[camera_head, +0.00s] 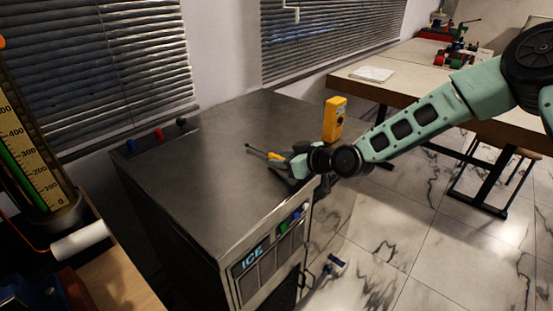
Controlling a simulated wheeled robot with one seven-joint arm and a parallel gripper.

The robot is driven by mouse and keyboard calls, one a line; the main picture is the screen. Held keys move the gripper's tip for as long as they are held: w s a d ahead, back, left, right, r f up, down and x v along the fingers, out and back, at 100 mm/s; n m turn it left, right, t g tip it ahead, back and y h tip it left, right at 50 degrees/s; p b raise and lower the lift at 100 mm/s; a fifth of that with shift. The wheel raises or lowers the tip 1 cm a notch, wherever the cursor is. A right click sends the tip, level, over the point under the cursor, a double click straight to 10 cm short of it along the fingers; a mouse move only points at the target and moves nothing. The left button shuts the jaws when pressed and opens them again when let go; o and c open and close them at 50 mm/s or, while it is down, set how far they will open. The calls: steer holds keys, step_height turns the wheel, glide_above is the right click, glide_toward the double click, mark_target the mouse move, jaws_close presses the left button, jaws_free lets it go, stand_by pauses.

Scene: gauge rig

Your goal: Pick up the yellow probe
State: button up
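The yellow probe (275,156) is over the dark metal top of the ICE cabinet (215,130). Its thin dark shaft points left and away, with a small dark tip, and its yellow handle end is at my gripper. My gripper (281,163) reaches in from the right, low over the cabinet's right side, with its fingers at the handle. The fingers are small and partly overlap the handle, so I cannot see whether they grip it. I cannot tell whether the probe touches the top.
A yellow meter-like box (335,119) stands upright just behind my wrist. Small red (158,133) and blue (131,146) parts sit along the cabinet's back left edge. A tall gauge (35,150) is at far left. The cabinet top's middle is clear.

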jaws_close()
steer(key=shift+r, duration=0.1)
